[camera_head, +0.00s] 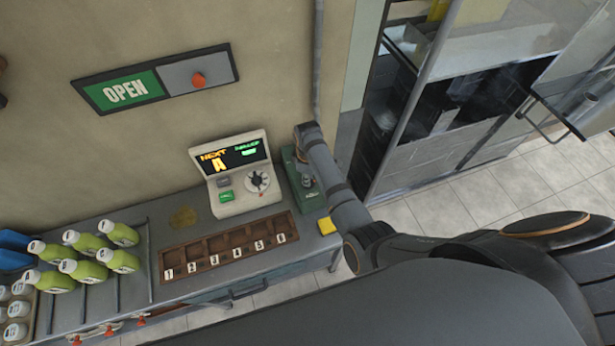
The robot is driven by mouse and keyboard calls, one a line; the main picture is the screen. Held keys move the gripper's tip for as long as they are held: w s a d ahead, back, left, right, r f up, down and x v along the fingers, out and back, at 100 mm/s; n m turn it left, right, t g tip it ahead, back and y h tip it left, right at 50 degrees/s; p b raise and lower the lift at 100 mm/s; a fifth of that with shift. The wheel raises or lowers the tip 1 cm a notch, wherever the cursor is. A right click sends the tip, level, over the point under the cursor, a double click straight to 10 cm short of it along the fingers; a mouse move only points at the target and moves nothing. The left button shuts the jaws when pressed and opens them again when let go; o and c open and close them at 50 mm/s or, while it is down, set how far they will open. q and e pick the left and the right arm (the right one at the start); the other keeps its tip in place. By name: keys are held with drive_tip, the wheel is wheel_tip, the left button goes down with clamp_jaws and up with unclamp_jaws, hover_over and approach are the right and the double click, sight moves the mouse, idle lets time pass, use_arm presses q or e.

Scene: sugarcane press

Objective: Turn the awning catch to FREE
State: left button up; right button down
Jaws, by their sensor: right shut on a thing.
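A narrow green unit (311,198) with small lettering too tiny to read stands at the right end of the counter, against the wall; it appears to be the awning catch. My right arm comes in from the right and bends up beside it, with its wrist over the unit's back. My right gripper (306,180) points down at the unit and is shut on the small grey handle there. The wrist and fingers hide most of the handle, so its exact setting cannot be read. My left gripper is not in view.
A cream console (235,190) with a lit display stands just left of the green unit. An OPEN sign (125,92) hangs above. A glass-doored cabinet (440,120) stands right.

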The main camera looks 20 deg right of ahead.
drive_tip(key=n, duration=0.4)
drive_tip(key=shift+n, duration=1.6)
drive_tip(key=shift+w+d+r, duration=0.1)
drive_tip(key=c, duration=1.4)
unclamp_jaws()
drive_tip(key=shift+r, duration=0.1)
wheel_tip(320, 180, up, 7)
drive_tip(key=shift+r, duration=0.1)
